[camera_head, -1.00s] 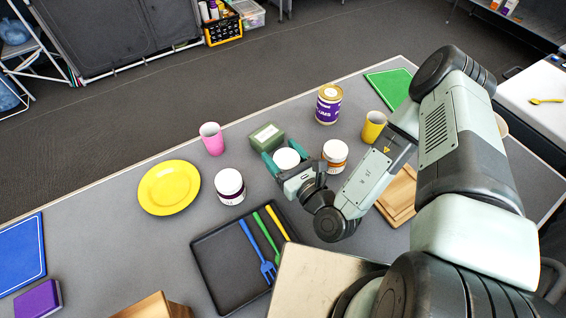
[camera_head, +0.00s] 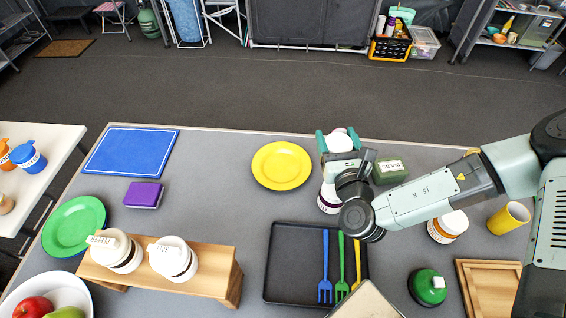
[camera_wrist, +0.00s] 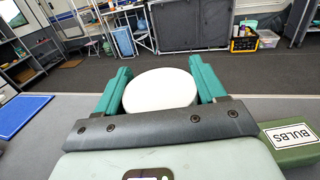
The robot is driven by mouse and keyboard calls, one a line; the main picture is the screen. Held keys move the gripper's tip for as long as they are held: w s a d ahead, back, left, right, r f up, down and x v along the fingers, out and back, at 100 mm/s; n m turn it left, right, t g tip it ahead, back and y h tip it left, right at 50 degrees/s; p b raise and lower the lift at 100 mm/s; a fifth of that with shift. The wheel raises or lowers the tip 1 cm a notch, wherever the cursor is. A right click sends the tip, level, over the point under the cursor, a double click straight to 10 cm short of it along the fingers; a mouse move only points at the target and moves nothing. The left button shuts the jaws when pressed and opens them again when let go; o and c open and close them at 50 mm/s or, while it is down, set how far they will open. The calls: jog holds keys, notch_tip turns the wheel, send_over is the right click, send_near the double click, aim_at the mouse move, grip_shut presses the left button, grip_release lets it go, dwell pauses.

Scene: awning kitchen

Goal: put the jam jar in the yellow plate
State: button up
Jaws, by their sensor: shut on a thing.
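My gripper (camera_head: 338,140) is shut on a white-lidded jar (camera_head: 339,143), its teal fingers on either side. In the wrist view, the round white lid (camera_wrist: 160,90) shows between the fingers; the jar's label is hidden, so I cannot tell if it is the jam jar. The yellow plate (camera_head: 282,166) lies empty on the grey table, left of my gripper. A second white-lidded jar with a purple label (camera_head: 327,198) stands just below my gripper in the picture, partly hidden. A third, with an orange label (camera_head: 447,226), stands to the right, under my arm.
A green box (camera_head: 390,171) stands right of my gripper. A black tray (camera_head: 290,262) holds several coloured utensils. A blue board (camera_head: 131,153) and a purple box (camera_head: 143,194) lie left. The table around the plate is clear.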

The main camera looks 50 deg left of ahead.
jog(key=s+a+r+n+g+y, duration=0.1)
jog(key=s+a, duration=0.2)
jog(key=a, duration=0.3)
jog(key=s+a+g, duration=0.1)
jog(key=s+a, duration=0.3)
jog(key=a, duration=0.2)
send_over(280, 163)
notch_tip(280, 163, down, 5)
jog(key=shift+w+f, duration=0.1)
jog(key=shift+f, duration=2.25)
jog(key=shift+f, duration=0.15)
jog(key=o, duration=1.2)
jog(key=shift+o, duration=0.2)
